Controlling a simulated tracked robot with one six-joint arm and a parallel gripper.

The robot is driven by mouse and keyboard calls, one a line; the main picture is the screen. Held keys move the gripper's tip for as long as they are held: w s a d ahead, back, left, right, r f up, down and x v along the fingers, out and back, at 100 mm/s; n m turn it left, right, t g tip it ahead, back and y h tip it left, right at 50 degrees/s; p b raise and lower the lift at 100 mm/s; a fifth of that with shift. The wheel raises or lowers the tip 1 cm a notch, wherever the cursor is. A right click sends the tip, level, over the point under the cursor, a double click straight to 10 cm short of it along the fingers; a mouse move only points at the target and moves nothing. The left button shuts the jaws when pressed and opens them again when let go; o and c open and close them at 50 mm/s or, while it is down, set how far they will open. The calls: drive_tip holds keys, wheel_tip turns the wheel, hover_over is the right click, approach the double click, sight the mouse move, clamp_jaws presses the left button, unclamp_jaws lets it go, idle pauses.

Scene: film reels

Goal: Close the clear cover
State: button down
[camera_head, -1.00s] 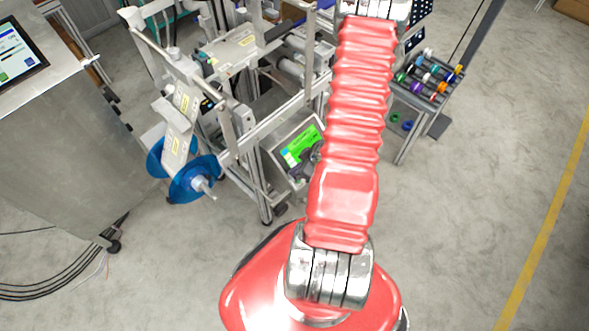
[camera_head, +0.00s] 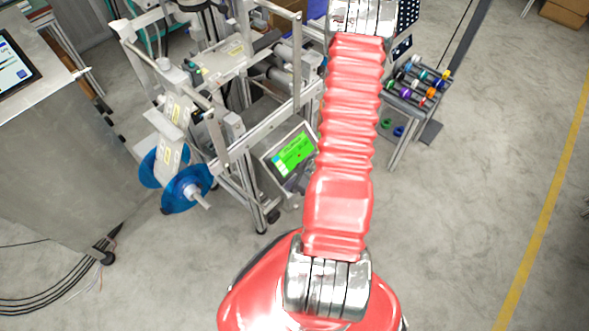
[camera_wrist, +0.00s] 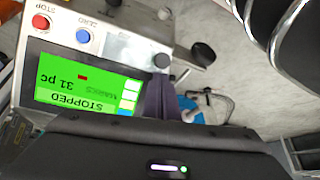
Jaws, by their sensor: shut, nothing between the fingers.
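I cannot make out a clear cover in either view. The reel machine (camera_head: 232,62) stands left of my red arm in the head view, with blue reels (camera_head: 186,188) on its front left. Its green control screen (camera_head: 294,153) sits low on the frame; in the wrist view this screen (camera_wrist: 85,85) appears upside down and reads STOPPED, 31 pc. My gripper (camera_wrist: 157,98) shows as dark, closed fingers beside the screen's edge in the wrist view, with nothing between them. In the head view my arm hides most of what lies behind it.
A red stop button (camera_wrist: 41,22) and a blue button (camera_wrist: 83,36) sit beside the screen. A grey cabinet (camera_head: 60,150) stands at left. A rack of coloured spools (camera_head: 418,85) stands right of my arm. The floor at right is clear.

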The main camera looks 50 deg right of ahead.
drive_tip(key=w+r, duration=0.2)
drive_tip(key=r, duration=0.1)
drive_tip(key=shift+w+a, duration=0.1)
drive_tip(key=shift+a, duration=0.1)
drive_tip(key=v, duration=0.9)
idle(0.4)
